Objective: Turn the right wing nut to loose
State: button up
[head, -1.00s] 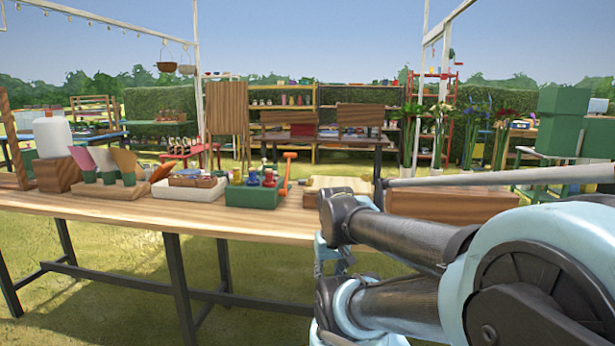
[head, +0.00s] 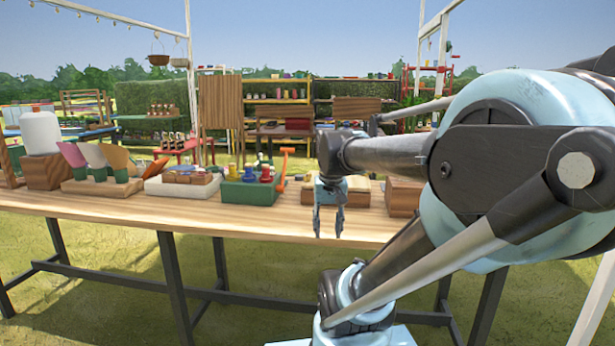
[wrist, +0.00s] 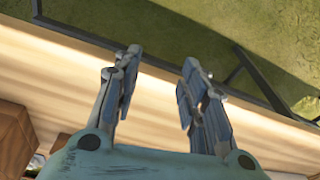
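My gripper (head: 328,232) hangs fingers down at the table's front edge, just right of the middle in the head view. In the wrist view my gripper (wrist: 159,62) shows two fingers apart with nothing between them. I cannot make out a wing nut in either view. A low wooden block (head: 358,192) sits on the table behind my gripper, which partly hides it. Any fittings on the block are too small or hidden to tell.
The wooden table (head: 250,223) holds a green box of coloured knobs (head: 245,194), an orange-handled tool (head: 282,170), a white tray (head: 180,190) and a wooden box (head: 401,198) partly behind my arm. The front strip of tabletop is clear.

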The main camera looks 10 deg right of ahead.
jog(key=w+r+m+g, duration=0.1)
jog(key=w+r+m, duration=0.3)
jog(key=w+r, duration=1.25)
notch_tip(320, 180, up, 5)
jog(key=m, duration=0.3)
send_over(307, 178)
jog(key=w, duration=0.1)
jog(key=shift+g, duration=0.4)
notch_tip(307, 178, down, 17)
jog(key=shift+d+r, duration=0.1)
jog(key=shift+d, duration=0.05)
grip_shut()
